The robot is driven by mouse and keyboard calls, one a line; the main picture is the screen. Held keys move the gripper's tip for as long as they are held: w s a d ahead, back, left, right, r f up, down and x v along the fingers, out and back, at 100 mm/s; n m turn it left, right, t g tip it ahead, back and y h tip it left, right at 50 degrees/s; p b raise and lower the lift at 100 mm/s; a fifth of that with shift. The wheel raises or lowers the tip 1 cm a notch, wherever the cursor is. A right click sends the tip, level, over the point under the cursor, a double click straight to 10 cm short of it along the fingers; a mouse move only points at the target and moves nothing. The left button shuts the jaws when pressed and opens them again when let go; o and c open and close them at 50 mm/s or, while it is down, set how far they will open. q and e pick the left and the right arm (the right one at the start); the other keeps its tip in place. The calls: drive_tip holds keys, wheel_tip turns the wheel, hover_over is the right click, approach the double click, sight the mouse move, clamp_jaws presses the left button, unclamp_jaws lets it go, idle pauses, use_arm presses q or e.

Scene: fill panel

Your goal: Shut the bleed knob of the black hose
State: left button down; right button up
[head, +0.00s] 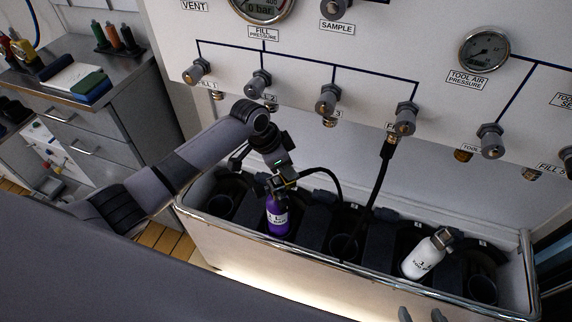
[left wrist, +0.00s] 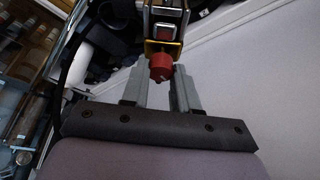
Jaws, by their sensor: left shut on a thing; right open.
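In the left wrist view a red bleed knob (left wrist: 161,66) sits between the two grey fingers of my left gripper (left wrist: 160,82), which is shut on it. Behind the knob is a fitting with a gold-coloured frame (left wrist: 164,48). In the head view my left gripper (head: 276,165) is above the purple bottle (head: 277,216), and the knob cannot be made out there. A black hose (head: 374,190) hangs from a panel valve into the trough, and a black hose length (head: 325,173) arches from beside the left gripper. My right gripper (head: 422,314) shows only open, empty fingertips at the bottom edge.
A metal-railed trough (head: 370,272) holds the purple bottle and a tilted white bottle (head: 424,257). Above it the white panel (head: 370,42) carries gauges and a row of protruding valve knobs. A cabinet (head: 85,120) with tools stands at the left.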

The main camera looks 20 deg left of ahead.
use_arm(q)
drive_tip(key=c, duration=0.8)
unclamp_jaws()
drive_tip(key=shift+c, duration=0.2)
